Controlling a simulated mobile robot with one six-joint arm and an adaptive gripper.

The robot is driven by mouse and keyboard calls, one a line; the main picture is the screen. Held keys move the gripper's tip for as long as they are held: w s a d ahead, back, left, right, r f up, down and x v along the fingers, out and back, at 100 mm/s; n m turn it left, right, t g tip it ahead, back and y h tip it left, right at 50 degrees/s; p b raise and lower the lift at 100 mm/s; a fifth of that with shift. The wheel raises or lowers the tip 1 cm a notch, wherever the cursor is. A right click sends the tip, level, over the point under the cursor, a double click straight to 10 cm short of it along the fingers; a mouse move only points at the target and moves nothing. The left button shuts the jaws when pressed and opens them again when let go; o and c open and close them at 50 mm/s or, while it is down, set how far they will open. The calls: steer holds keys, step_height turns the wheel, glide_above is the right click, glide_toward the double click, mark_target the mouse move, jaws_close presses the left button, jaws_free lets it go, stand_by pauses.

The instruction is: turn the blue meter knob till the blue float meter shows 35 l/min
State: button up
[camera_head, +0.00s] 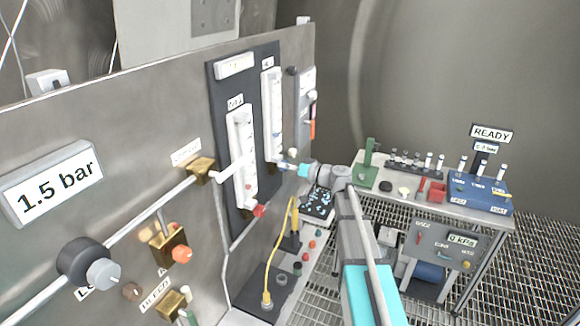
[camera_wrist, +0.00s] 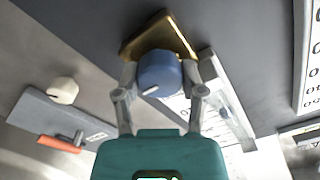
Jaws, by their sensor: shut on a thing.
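The blue meter knob (camera_wrist: 160,74) sits between the fingers of my gripper (camera_wrist: 160,84) in the wrist view. The fingers are shut on its two sides. A white pointer mark shows on its face, toward the lower left. A brass block (camera_wrist: 160,35) is behind the knob. In the head view my gripper (camera_head: 290,166) is at the foot of the right-hand float meter (camera_head: 273,110), and the knob is mostly hidden there. That meter also shows, steeply foreshortened, in the wrist view (camera_wrist: 228,100). Its float and scale are too small to read.
A second float meter (camera_head: 241,160) with a red knob (camera_head: 259,210) is to the left. A white knob (camera_wrist: 63,90) and an orange-handled valve (camera_wrist: 60,143) are left in the wrist view. A yellow cable (camera_head: 280,250) rises below my arm. A bench (camera_head: 400,198) stands right.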

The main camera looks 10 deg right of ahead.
steer(key=shift+a+m, duration=0.15)
steer(key=shift+m, duration=0.35)
steer(key=o, duration=1.1)
steer(key=shift+o, duration=0.2)
steer(key=v, duration=0.7)
steer(key=shift+s+d, duration=0.25)
steer(key=shift+d, duration=0.05)
steer(key=shift+f, duration=0.1)
